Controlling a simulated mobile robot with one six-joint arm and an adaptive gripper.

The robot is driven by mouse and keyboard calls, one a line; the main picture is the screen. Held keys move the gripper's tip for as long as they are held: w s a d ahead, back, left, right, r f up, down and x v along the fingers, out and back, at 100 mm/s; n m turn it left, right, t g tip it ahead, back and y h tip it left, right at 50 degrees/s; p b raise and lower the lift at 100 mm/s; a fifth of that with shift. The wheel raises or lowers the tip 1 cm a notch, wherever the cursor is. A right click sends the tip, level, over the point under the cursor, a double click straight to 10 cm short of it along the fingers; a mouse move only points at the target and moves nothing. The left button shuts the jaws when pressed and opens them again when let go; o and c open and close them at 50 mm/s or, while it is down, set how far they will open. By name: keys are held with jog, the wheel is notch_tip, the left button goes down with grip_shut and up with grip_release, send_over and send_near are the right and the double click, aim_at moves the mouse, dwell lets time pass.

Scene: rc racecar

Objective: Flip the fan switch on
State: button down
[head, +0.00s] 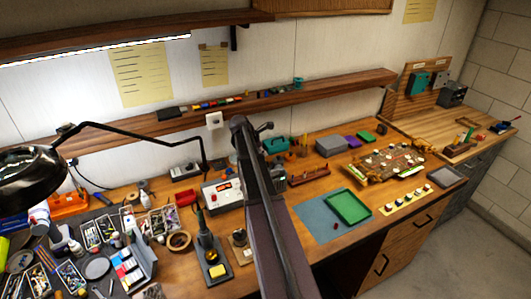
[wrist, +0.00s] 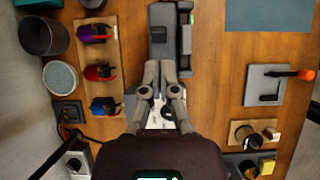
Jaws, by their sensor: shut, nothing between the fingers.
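My gripper (wrist: 160,68) is in the middle of the wrist view. Its two fingers are together with nothing between them. A grey block-like device (wrist: 162,28) lies just beyond the fingertips on the wooden top; I cannot tell whether they touch it. A small white part (wrist: 158,118) shows between the fingers' bases, partly hidden by them. I cannot make out for certain the fan or its switch in either view. In the head view a white wall box (head: 213,120) sits at the shelf edge. My arm crosses the middle of that view, and my fingers are not clear there.
A grey plate (wrist: 266,86) lies at right. In the head view, a green tray (head: 348,207) and many tools crowd the bench.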

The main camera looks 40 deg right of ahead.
jog(key=shift+d+r+p+v, duration=0.1)
jog(key=shift+d+p+v, duration=0.1)
jog(key=shift+p+v, duration=0.95)
jog(key=shift+d+r+p+v, duration=0.2)
jog(key=shift+p+v, duration=0.7)
jog(key=shift+v, duration=0.45)
jog(key=shift+s+f, duration=0.1)
